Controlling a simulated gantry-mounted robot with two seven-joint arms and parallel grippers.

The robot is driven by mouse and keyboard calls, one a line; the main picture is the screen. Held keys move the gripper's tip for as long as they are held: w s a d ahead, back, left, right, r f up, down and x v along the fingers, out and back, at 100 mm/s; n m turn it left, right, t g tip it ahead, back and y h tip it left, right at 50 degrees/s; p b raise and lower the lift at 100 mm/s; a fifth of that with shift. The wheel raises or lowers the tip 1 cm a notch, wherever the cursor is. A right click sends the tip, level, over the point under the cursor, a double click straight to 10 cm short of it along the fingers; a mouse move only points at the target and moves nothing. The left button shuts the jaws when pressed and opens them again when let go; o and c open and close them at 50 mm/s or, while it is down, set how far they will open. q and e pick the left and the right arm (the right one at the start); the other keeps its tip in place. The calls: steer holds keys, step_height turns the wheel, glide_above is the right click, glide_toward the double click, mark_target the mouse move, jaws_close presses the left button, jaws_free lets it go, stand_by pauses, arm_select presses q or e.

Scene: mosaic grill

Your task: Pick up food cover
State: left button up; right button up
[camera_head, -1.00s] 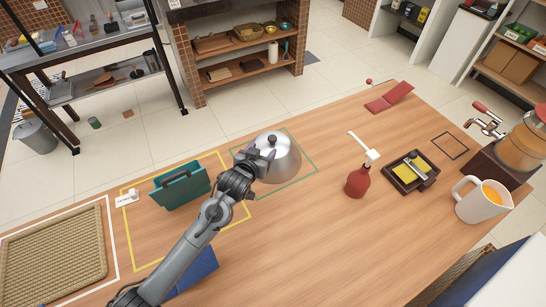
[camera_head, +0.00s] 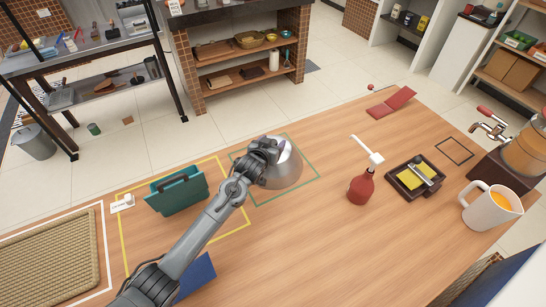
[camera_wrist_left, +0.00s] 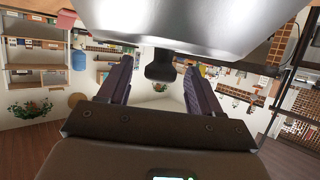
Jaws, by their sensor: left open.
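The food cover (camera_head: 287,170) is a shiny silver dome standing on the wooden table within a green outline. My left gripper (camera_head: 270,147) is at the top of the cover and hides its knob in the head view. In the left wrist view, the dome (camera_wrist_left: 190,22) fills the upper middle, and its black knob (camera_wrist_left: 160,66) shows between my two open fingers. I cannot tell whether either finger touches the knob. My right gripper is not in view.
A teal holder (camera_head: 177,192) stands left of the arm within a yellow outline. A red bottle (camera_head: 361,187), a dark tray (camera_head: 396,184) and a white pitcher (camera_head: 487,207) stand to the right. A woven mat (camera_head: 50,260) lies at left. The table's front middle is clear.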

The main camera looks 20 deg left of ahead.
arm_select(q)
steer(key=shift+w+f, duration=0.25)
steer(key=shift+w, duration=0.2)
steer(key=shift+r, duration=0.1)
jaws_close()
